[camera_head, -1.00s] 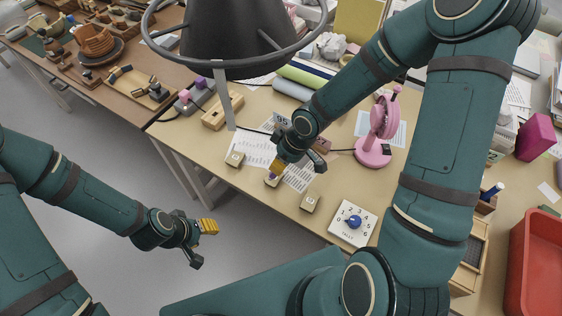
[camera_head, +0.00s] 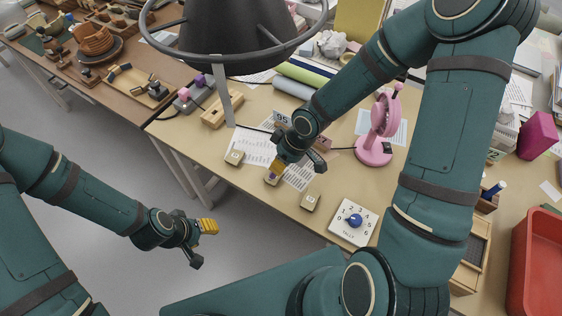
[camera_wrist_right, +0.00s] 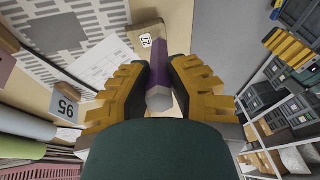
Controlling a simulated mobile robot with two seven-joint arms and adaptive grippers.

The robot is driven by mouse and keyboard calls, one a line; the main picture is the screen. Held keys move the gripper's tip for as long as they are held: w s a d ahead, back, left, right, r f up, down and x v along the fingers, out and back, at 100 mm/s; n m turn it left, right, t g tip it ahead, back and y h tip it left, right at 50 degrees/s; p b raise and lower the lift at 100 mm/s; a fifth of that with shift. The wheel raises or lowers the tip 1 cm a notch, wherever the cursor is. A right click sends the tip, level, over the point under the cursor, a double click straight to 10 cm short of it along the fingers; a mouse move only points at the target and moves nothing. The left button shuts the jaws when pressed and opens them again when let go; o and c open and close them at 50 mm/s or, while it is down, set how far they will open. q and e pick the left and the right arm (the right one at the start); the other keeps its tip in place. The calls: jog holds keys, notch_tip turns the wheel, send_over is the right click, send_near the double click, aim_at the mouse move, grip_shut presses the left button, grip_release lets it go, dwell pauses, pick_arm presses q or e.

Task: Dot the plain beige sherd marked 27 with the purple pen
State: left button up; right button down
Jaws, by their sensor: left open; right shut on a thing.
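The plain beige sherd marked 27 (camera_wrist_right: 147,36) lies at the top middle of the right wrist view, its number tag facing me. In the right wrist view my right gripper (camera_wrist_right: 158,92) is shut on the purple pen (camera_wrist_right: 172,45). The pen's far end reaches over the sherd's edge; I cannot tell whether it touches. My left gripper (camera_head: 203,245) is open and empty, above the floor left of the table.
A white tally dial (camera_head: 353,221) and a pink device (camera_head: 376,140) stand to the right. A dark cone with a ring (camera_head: 235,35) rises behind. A red bin (camera_head: 535,265) is far right.

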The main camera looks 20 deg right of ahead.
jog(key=shift+f+b, duration=0.3)
jog(key=shift+f, duration=0.1)
dwell(1.2)
jog(key=shift+r, duration=0.2)
notch_tip(320, 180, up, 7)
jog(key=p, duration=0.6)
jog(key=shift+f, duration=0.1)
jog(key=shift+f, duration=0.1)
dwell(0.5)
